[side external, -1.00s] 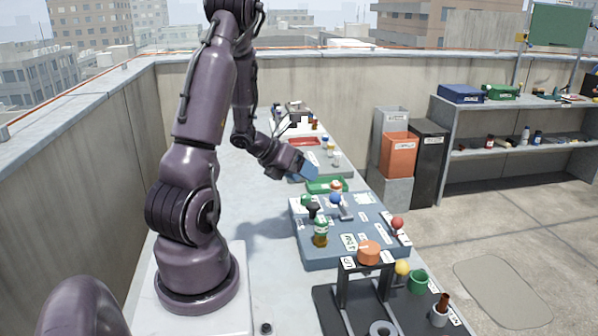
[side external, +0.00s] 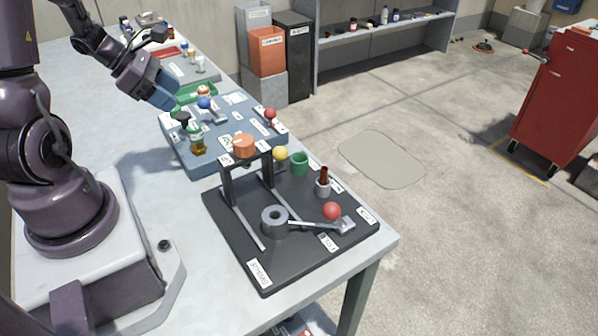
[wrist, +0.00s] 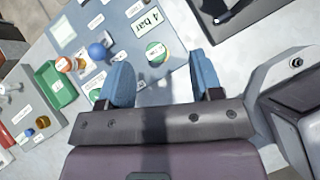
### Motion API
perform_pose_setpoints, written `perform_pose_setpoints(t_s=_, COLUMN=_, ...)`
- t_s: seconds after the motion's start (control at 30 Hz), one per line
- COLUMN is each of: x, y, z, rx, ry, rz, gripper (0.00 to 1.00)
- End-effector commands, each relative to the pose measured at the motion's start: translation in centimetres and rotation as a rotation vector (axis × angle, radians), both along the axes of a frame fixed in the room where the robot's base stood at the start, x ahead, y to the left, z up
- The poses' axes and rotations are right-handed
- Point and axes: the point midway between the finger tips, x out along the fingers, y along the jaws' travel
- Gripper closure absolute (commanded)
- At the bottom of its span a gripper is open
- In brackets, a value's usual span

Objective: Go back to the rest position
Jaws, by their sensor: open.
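My gripper (side external: 168,92) hangs above the far left part of the blue board in the side view. In the wrist view my gripper (wrist: 163,82) shows two blue fingers spread apart with nothing between them. Below and beyond them lies the blue board (wrist: 140,20) with a "4 bar" label. A green-topped bottle (wrist: 157,52) stands on this board, seen from above between the fingers; the bottle also shows in the side view (side external: 197,140). A blue ball (wrist: 97,51) lies left of it.
A green tray (side external: 199,93) is beyond the blue board. A red cabinet (side external: 560,100) stands apart at right.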

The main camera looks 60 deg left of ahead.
Motion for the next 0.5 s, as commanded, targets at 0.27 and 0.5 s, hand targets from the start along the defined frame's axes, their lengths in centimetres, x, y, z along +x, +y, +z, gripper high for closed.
perform_pose_setpoints(t_s=0.27, x=0.4, y=-11.4, z=6.7, rx=0.629, ry=-0.084, rz=-1.285, gripper=0.41)
perform_pose_setpoints(t_s=0.5, x=-1.0, y=-17.0, z=12.0, rx=1.208, ry=-0.141, rz=-2.082, gripper=0.41)
